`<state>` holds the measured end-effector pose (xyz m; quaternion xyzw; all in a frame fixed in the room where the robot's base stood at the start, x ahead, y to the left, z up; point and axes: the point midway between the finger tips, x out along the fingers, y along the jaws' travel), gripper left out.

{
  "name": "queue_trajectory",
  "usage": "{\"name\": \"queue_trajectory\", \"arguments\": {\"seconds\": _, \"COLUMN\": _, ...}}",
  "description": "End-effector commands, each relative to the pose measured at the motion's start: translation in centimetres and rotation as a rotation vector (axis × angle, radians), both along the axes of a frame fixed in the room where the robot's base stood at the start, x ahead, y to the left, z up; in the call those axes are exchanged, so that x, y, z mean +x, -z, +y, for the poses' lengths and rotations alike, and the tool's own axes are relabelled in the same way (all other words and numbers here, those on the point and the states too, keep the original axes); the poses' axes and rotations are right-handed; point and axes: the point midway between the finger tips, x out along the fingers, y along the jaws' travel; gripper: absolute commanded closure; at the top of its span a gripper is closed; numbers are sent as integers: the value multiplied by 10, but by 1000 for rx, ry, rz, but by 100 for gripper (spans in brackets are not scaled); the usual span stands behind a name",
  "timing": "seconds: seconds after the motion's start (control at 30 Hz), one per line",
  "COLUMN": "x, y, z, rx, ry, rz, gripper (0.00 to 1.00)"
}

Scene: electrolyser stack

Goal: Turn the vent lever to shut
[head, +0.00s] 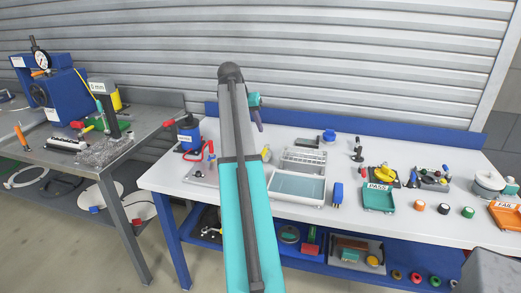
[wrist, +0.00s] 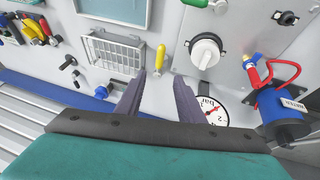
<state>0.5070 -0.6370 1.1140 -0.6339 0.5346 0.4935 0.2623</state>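A yellow lever handle (wrist: 160,57) stands up from the white panel in the wrist view, and I take it as the vent lever; no label on it is readable. It also shows in the head view (head: 266,154), partly beside my arm. My gripper (wrist: 160,78) is open and empty, its two dark fingers apart. In the wrist view the handle lies just beyond the fingertips, in line with the gap between them; I cannot tell the remaining distance. In the head view my gripper (head: 260,128) hangs above the bench, behind my arm.
A white knob (wrist: 205,52) and a round gauge (wrist: 211,113) sit right of the lever. A wire basket (wrist: 110,54) is on its left. A blue canister (wrist: 283,108) with red hose stands at the right. Trays, including the green PASS tray (head: 378,201), fill the bench's right side.

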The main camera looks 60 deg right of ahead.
Motion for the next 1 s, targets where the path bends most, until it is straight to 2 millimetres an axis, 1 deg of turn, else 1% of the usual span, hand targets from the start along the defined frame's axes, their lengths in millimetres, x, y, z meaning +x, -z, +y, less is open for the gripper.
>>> {"name": "queue_trajectory", "arguments": {"seconds": 0.27, "x": 0, "y": 10, "z": -4, "rx": 0, "ry": -1, "rz": 0, "gripper": 65}}
{"name": "queue_trajectory", "arguments": {"seconds": 0.47, "x": -1, "y": 29, "z": -12, "rx": 1, "ry": -1, "rz": 1, "gripper": 65}}
{"name": "queue_trajectory", "arguments": {"seconds": 1.0, "x": -4, "y": 87, "z": -39, "rx": 1, "ry": -2, "rz": 1, "gripper": 65}}
